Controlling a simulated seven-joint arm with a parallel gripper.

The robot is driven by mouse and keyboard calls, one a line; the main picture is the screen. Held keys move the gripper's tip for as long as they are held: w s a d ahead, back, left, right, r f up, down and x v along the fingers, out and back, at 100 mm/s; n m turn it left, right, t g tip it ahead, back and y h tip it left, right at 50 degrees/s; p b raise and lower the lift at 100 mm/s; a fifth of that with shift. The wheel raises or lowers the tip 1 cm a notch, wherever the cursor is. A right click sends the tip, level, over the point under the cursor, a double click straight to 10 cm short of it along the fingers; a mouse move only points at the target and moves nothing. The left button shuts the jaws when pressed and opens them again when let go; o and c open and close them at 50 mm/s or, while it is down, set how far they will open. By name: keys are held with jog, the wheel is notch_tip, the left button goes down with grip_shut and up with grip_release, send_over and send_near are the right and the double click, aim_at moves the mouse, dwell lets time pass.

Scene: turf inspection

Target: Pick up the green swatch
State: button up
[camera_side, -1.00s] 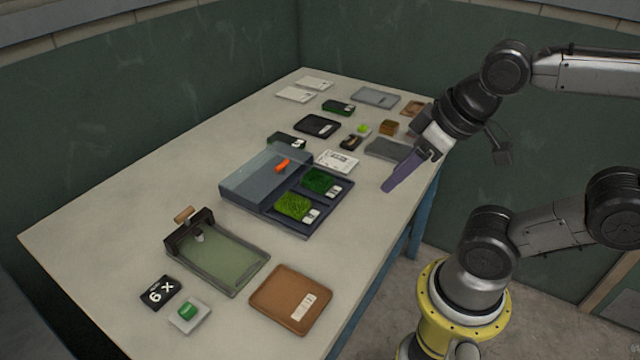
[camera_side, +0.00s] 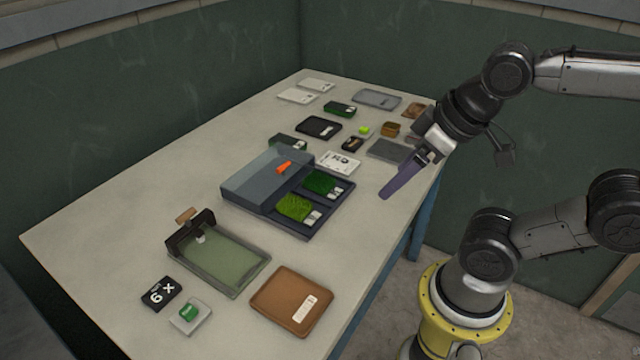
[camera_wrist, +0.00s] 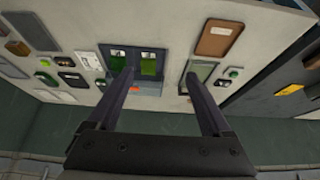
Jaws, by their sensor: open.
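Two grassy green swatches lie in the right part of a dark case (camera_side: 303,232). The nearer one is light green (camera_side: 294,207), and the farther one is darker green (camera_side: 322,182). They also show in the wrist view, the lighter (camera_wrist: 148,66) and the darker (camera_wrist: 117,64). Each has a white label at its end. A blue-grey lid (camera_side: 262,178) with an orange handle (camera_side: 284,167) covers the case's left part. My gripper (camera_side: 383,196) has long purple fingers and is above the table's right side, apart from the swatches. In the wrist view my gripper (camera_wrist: 160,78) is open and empty.
A clamp frame with a green pane (camera_side: 228,257), a brown tray (camera_side: 292,300), a black card (camera_side: 161,292) and a green button (camera_side: 190,313) are in front. Several small trays and boxes, including a black tray (camera_side: 318,127), crowd the back. The left table side is clear.

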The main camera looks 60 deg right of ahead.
jog(key=m, duration=0.3)
jog(key=m+g, duration=0.1)
jog(key=m, duration=3.3)
send_over(321, 180)
jog(key=s, duration=0.5)
notch_tip(321, 180, down, 8)
jog(key=shift+n, duration=0.3)
jog(key=x, duration=1.3)
jog(key=shift+s, duration=0.1)
